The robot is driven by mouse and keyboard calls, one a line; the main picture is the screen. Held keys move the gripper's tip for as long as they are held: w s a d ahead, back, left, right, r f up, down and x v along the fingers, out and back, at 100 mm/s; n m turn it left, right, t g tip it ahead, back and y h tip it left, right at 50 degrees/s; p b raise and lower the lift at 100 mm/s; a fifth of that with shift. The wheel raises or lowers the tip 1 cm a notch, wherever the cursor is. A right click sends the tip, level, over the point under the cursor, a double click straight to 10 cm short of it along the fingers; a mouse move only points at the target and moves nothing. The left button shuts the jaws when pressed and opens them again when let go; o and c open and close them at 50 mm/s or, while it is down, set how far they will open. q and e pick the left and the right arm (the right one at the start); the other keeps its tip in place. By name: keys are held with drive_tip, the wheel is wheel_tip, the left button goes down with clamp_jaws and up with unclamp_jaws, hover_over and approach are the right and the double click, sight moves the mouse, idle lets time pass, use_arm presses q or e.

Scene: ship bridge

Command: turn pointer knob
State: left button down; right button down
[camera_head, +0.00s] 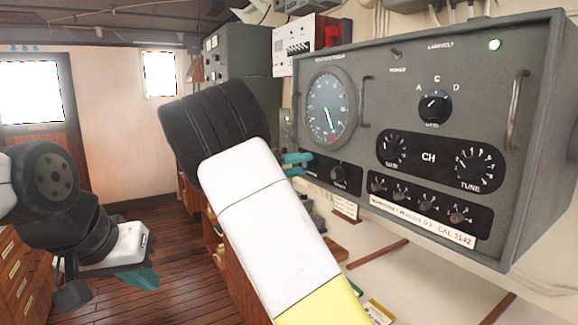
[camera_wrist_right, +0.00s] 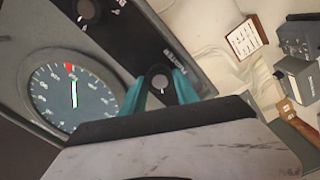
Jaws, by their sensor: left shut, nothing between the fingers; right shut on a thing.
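The small dark pointer knob (camera_wrist_right: 160,80) has a grey cap with a white line. It sits between the teal fingers of my right gripper (camera_wrist_right: 160,92) in the right wrist view, and the fingers are shut on it. In the head view my right gripper (camera_head: 297,163) is at the lower left of the grey console, below the round dial (camera_head: 329,108), and hides this knob. The dial also shows in the wrist view (camera_wrist_right: 75,97), with its needle and red mark. My left gripper (camera_head: 140,278) is low at the left, shut and empty, away from the console.
The grey console (camera_head: 450,55) fills the right side. A neighbouring knob (camera_head: 338,174) is beside the gripped one. Further right are a selector (camera_head: 435,106), the CH knobs, a row of small knobs and handles (camera_head: 517,110). Wooden floor lies open at the left, beside drawers (camera_head: 15,275).

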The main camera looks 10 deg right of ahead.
drive_tip(key=shift+f, duration=0.1)
idle(0.3)
drive_tip(key=c, duration=0.9)
unclamp_jaws()
drive_tip(key=v, duration=0.8)
